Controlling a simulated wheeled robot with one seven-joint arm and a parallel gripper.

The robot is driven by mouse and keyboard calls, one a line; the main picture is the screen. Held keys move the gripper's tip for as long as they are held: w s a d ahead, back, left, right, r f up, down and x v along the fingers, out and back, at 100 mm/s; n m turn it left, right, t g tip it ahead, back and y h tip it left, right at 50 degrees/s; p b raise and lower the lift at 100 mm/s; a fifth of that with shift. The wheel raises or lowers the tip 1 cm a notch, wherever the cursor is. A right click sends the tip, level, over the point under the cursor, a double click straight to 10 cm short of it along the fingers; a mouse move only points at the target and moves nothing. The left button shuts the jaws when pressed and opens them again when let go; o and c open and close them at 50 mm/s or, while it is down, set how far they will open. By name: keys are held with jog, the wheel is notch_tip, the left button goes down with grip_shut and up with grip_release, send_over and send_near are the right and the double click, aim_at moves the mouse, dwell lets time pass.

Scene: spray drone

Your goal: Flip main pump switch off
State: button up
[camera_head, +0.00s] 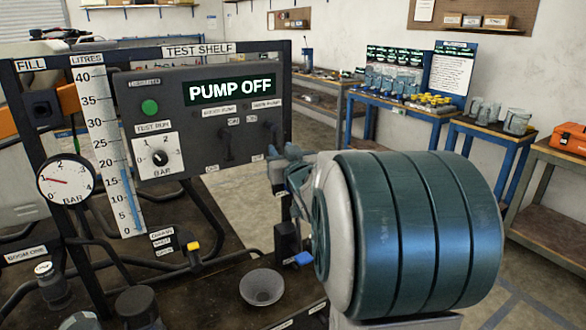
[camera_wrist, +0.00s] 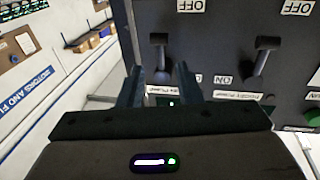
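The main pump switch (camera_wrist: 161,58) is a black lever on the dark panel. In the wrist view, which shows the panel upside down, its lever points toward the OFF label at the top. In the head view its upper part (camera_head: 273,132) shows above my gripper (camera_head: 281,168). My gripper also shows in the wrist view (camera_wrist: 158,75), open, with its two fingers apart either side of the lever's lower part. I cannot tell whether a finger touches it. The display (camera_head: 230,88) reads PUMP OFF.
The second pump lever (camera_wrist: 264,58) stands close by on the same panel and shows in the head view (camera_head: 228,140). A green button (camera_head: 149,107) and a test run dial (camera_head: 159,158) are further left. A funnel (camera_head: 262,287) and yellow-tipped valve (camera_head: 191,246) sit below.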

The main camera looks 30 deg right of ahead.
jog(key=s+a, duration=0.1)
jog(key=s, duration=0.8)
jog(key=shift+s+a+f, duration=0.3)
jog(key=shift+f, duration=0.1)
jog(key=s+a+f+g+y+p, duration=0.1)
jog(key=s+a+f+g+p, duration=0.1)
jog(key=s+a+g, duration=0.3)
jog(key=s+a+f+n+g+y+p, duration=0.1)
jog(key=s+a+f+g+p, duration=0.2)
jog(key=s+a+g+p, duration=0.1)
jog(key=s+a+f+g+y+p, duration=0.1)
jog(key=s+a+f+g+p, duration=0.2)
jog(key=s+a+g, duration=0.4)
jog(key=s, duration=0.2)
jog(key=shift+s+a+f, duration=0.25)
jog(key=shift+s+a, duration=0.1)
jog(key=shift+s, duration=0.05)
